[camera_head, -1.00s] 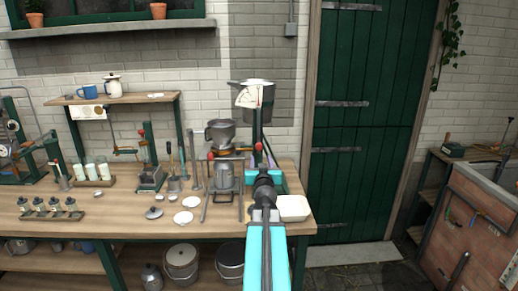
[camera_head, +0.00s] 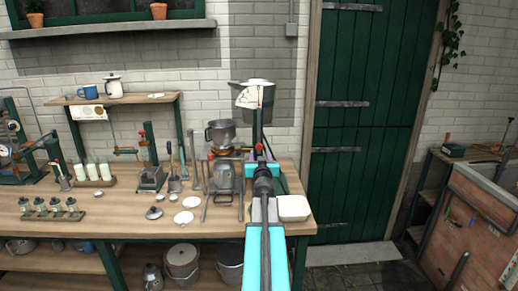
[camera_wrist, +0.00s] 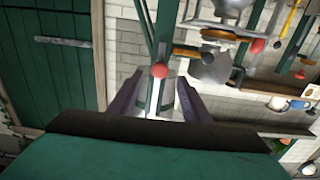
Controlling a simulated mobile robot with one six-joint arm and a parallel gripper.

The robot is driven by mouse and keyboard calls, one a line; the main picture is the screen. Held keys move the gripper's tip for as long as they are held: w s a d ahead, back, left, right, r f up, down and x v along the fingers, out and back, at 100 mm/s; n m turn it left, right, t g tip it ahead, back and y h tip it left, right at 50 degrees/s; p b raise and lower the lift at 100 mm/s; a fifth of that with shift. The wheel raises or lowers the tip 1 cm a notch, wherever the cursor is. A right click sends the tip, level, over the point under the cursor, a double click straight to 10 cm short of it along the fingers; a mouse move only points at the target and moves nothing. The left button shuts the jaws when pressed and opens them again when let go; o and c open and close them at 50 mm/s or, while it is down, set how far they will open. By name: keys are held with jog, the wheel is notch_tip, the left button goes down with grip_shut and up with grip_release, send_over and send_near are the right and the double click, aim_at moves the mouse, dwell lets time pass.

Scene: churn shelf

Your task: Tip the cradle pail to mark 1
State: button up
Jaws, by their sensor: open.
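The cradle pail (camera_head: 268,98) is a grey pail high on a green post against the wall. A white marked dial plate (camera_head: 248,97) covers part of its front. It looks about upright. In the wrist view, which is upside down, the grey pail (camera_wrist: 168,94) shows beyond my fingers. A red ball knob (camera_wrist: 159,70) appears between the fingertips; it also shows in the head view (camera_head: 258,147) below the pail. My gripper (camera_wrist: 158,86) is open, with dark purple fingers apart on either side of the knob. I cannot tell whether they touch it. In the head view my gripper (camera_head: 264,158) is partly hidden by my arm.
A metal pot (camera_head: 220,132) on a stand with another red knob (camera_head: 210,157) is close on the left. A white tray (camera_head: 293,208) lies at the bench's right end. White dishes (camera_head: 184,217) lie left of my arm. A green door (camera_head: 365,130) is on the right.

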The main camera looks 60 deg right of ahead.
aim_at(259, 148)
jog(key=shift+p+x, duration=0.35)
jog(key=shift+x, duration=3.65)
grip_shut()
